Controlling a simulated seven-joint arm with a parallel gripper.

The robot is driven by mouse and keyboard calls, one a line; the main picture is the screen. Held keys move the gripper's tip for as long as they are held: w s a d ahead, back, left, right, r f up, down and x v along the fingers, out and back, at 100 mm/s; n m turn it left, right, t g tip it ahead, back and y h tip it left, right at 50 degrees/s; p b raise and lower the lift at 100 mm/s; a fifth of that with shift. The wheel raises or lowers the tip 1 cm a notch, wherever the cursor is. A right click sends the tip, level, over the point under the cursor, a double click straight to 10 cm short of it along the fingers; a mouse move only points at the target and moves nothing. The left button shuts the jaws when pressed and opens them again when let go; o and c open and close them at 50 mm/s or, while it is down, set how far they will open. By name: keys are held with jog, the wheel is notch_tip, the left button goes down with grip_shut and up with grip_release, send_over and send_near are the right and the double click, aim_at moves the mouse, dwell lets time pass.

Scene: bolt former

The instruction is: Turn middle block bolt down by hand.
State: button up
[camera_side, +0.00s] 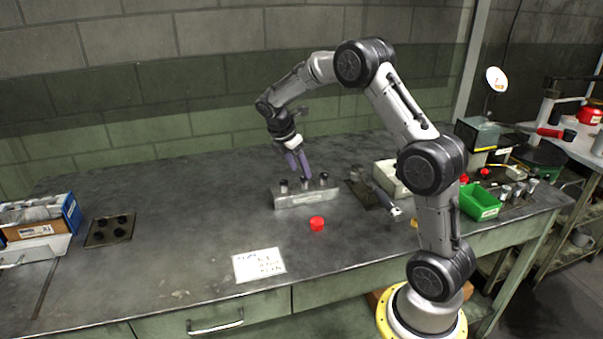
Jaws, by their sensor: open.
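A grey metal block (306,199) lies on the dark workbench, with three dark-headed bolts standing in a row along its top. The middle bolt (306,184) is close to my gripper's fingertips; the left bolt (284,186) and right bolt (324,179) stand to either side. My gripper (299,177) points down over the block from behind, with its purple fingers apart around or just above the middle bolt. I cannot tell whether a finger touches it.
A red cap (317,223) lies in front of the block. A paper note (259,265) lies nearer the front edge. A dark plate with holes (110,230) is at left. A green bin (479,202) stands at right. The bench between plate and block is clear.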

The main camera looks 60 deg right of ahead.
aim_at(304, 180)
jog(key=shift+x, duration=1.4)
jog(key=shift+c, duration=0.2)
grip_shut()
